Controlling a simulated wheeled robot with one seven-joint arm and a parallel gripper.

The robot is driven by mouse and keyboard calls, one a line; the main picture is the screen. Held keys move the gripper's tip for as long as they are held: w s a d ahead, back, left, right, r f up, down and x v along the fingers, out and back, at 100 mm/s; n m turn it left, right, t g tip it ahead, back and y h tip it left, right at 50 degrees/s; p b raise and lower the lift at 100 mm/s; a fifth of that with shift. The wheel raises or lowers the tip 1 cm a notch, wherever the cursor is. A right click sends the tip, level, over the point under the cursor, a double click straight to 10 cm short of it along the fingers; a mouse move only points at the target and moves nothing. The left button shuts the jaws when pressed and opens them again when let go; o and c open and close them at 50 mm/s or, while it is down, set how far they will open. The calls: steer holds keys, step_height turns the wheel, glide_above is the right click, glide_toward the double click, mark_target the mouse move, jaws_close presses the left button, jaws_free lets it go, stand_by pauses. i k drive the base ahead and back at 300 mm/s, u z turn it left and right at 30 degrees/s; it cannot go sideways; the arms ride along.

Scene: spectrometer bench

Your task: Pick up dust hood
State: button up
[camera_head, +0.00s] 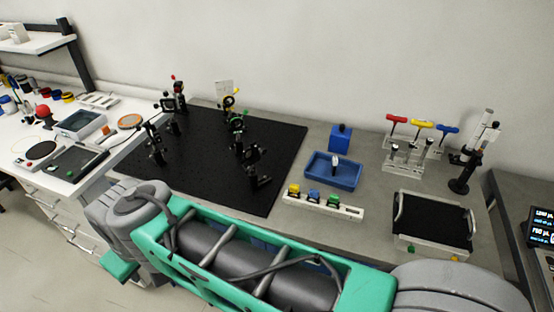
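No thing in view is plainly recognisable as the dust hood. A dark rectangular panel with pale side handles (433,220) lies at the right front of the grey bench; I cannot tell whether it is the hood. A small blue box (340,138) stands at the back of the bench, behind a blue tray (347,177). My green and grey arm crosses the bottom of the view and hides the bench's front edge. My gripper is not in view, so its fingers cannot be seen.
A black breadboard (271,191) carries several upright optical mounts. Coloured T-handled tools (397,119) stand in a rack at the back right, beside a black-based stand (459,186). A screen (541,228) is at the far right. A cluttered white bench (113,152) is at left.

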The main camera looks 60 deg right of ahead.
mark_target(340, 137)
steer(key=k, duration=0.8)
steer(key=u, duration=1)
steer(key=i, duration=0.95)
steer(key=z, duration=3.6)
steer(key=i, duration=0.5)
